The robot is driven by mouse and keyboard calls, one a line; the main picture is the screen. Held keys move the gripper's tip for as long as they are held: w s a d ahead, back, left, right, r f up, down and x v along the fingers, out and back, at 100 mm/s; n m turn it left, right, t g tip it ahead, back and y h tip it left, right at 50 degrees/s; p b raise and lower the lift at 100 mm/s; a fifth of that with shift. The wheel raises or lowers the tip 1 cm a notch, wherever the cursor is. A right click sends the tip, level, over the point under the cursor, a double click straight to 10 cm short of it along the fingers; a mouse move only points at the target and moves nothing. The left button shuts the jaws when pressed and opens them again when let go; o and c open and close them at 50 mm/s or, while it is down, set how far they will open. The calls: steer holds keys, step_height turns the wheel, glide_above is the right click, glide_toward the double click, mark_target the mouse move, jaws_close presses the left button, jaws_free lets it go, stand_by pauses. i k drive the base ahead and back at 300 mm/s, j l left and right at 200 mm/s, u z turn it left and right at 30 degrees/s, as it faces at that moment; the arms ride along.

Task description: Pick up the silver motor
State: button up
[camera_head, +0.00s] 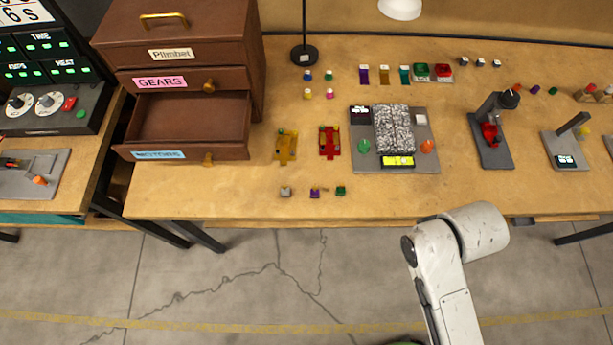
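The silver motor (286,192) appears as a small grey block on the wooden table, near its front edge. It is the leftmost in a row of three small pieces, with a purple one (315,193) and a green one (340,191) to its right. My white arm reaches up from the bottom right, in front of the table and right of the motor. The end of my arm is turned away, and my gripper's fingers do not show.
A brown drawer cabinet (178,55) with its lowest drawer (190,125) open stands left of the motor. Yellow (286,147) and red (330,142) car-like pieces lie behind the row. A grey board (420,155) with a patterned block lies to the right. The table front beside the row is clear.

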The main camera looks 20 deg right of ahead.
mark_target(285, 193)
steer(key=i+j+z, duration=0.15)
steer(key=j+z, duration=0.15)
steer(key=j, duration=0.3)
steer(key=j+z, duration=0.35)
steer(key=j, duration=0.25)
steer(key=i+j, duration=0.1)
steer(key=j, duration=0.4)
steer(key=i+j, duration=0.1)
steer(key=j, duration=0.4)
steer(key=i+j, duration=0.1)
steer(key=j, duration=0.4)
steer(key=i+j, duration=0.1)
steer(key=j, duration=0.4)
steer(key=j+z, duration=0.1)
steer(key=j, duration=0.4)
steer(key=i, duration=0.05)
